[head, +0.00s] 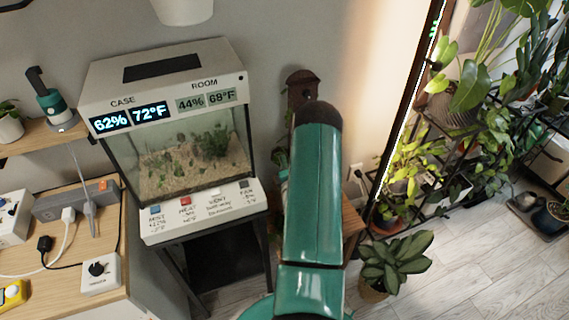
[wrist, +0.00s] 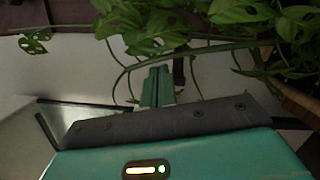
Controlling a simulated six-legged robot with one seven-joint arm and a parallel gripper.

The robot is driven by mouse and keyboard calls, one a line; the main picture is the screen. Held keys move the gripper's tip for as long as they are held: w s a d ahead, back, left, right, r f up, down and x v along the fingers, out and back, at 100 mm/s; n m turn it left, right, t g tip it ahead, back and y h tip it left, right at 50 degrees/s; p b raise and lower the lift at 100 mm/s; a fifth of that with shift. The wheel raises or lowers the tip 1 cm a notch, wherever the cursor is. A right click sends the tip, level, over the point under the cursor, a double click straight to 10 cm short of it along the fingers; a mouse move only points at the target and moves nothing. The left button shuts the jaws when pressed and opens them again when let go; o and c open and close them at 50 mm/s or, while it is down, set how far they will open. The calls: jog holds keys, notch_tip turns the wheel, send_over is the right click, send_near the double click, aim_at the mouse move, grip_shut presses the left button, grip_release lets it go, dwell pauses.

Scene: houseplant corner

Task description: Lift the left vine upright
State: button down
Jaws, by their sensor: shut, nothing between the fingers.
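Vine leaves with holes (wrist: 150,22) hang across the top of the wrist view. A long green stem (wrist: 215,46) runs nearly level beneath them, and thinner stems curve down on both sides of my gripper (wrist: 158,86). My gripper is shut and empty, with its teal fingers close below the level stem. I cannot tell whether they touch it, nor which stem is the left vine. In the head view my teal arm covers the gripper and most of the vine plant. Only a few dark leaves (head: 281,157) show at the arm's left edge.
A glass terrarium case (head: 190,150) with a lit display stands left of my arm. A bushy potted plant (head: 393,262) stands on the floor at right. Plant shelves (head: 470,150) fill the far right. Wooden floor (head: 480,285) is open at lower right.

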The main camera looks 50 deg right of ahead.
jog(key=shift+m, duration=0.7)
jog(key=shift+s+d+r, duration=0.2)
jog(key=shift+s+d, duration=0.2)
jog(key=shift+d, duration=0.35)
jog(key=shift+s+d+r, duration=0.25)
jog(key=shift+s+d, duration=0.2)
jog(key=shift+d, duration=0.25)
jog(key=shift+s+d+r, duration=0.2)
jog(key=shift+s+d, duration=0.2)
jog(key=shift+d, duration=0.35)
jog(key=shift+a, duration=0.1)
